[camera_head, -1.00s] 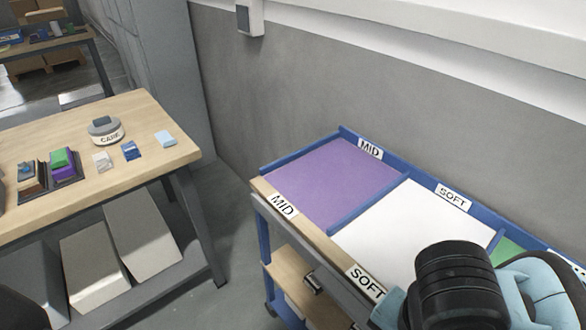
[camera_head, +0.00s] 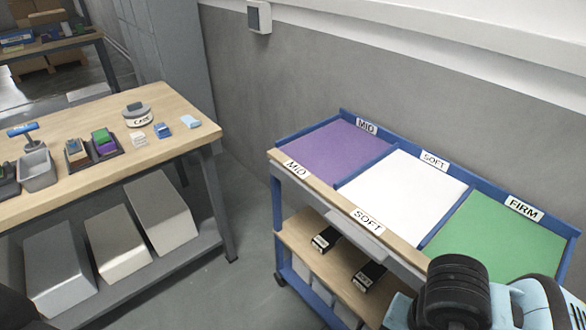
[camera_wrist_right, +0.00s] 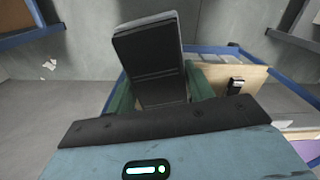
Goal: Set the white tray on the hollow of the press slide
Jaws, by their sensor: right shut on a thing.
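My right gripper (camera_wrist_right: 158,84) shows in the right wrist view, shut on a dark flat-faced block-like thing (camera_wrist_right: 150,62) with a grey edge. The thing stands out beyond the greenish fingers. I cannot tell from its dark face whether it is the white tray. In the head view only part of my right arm shows at the bottom right; its gripper is out of that frame. My left gripper is not in view. I cannot make out a press slide with a hollow.
A blue-framed cart (camera_head: 388,153) has purple MID, white SOFT and green FIRM sections, with black-fronted boxes on its lower shelf. A wooden table (camera_head: 85,195) at left bears a grey bin (camera_head: 38,172), a round CARE holder (camera_head: 138,117) and small blocks. Floor shows between them.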

